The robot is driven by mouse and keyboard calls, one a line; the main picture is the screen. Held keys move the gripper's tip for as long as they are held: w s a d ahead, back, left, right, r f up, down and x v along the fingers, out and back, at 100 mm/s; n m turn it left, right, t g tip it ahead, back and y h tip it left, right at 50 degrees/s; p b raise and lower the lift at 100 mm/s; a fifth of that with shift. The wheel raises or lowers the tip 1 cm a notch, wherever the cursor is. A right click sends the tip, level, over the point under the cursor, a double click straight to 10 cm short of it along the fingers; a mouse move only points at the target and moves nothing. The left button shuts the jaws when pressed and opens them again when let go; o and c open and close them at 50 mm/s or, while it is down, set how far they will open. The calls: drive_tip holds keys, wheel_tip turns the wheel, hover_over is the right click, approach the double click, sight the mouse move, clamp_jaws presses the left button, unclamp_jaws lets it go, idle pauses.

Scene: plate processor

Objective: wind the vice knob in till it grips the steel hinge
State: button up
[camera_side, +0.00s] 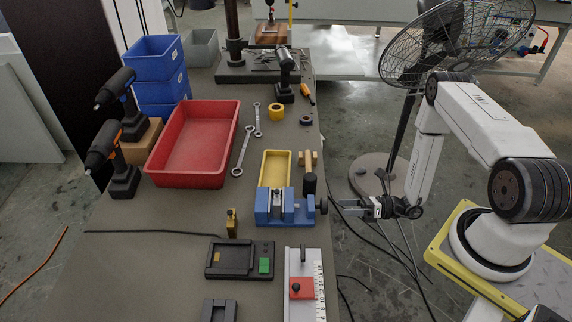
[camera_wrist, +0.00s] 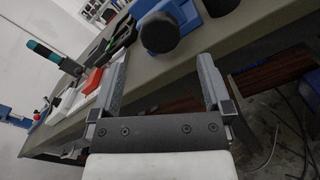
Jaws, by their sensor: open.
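The blue vice (camera_side: 264,208) stands near the right edge of the bench. A small grey metal piece, probably the steel hinge (camera_side: 277,199), stands upright between its jaws; whether the jaws touch it I cannot tell. The black vice knob (camera_side: 323,205) sticks out on the vice's right side, and it also shows in the wrist view (camera_wrist: 160,33) beside part of the blue body (camera_wrist: 221,6). My gripper (camera_side: 340,206) is open and empty just right of the knob. In the wrist view, the knob lies ahead of and between my two fingertips (camera_wrist: 163,58), not touching them.
A yellow tray (camera_side: 264,165) and a black cylinder (camera_side: 310,184) stand just behind the vice. A black fixture (camera_side: 238,260) and a white scaled plate with a red block (camera_side: 302,288) lie in front. A fan (camera_side: 385,176) stands on the floor behind my arm.

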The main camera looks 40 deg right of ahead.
sight(321, 206)
drive_tip(key=shift+v, duration=1)
drive_tip(key=n, duration=0.6)
drive_tip(key=shift+w, duration=0.1)
drive_tip(key=shift+x, duration=3.85)
drive_tip(key=shift+c, duration=0.2)
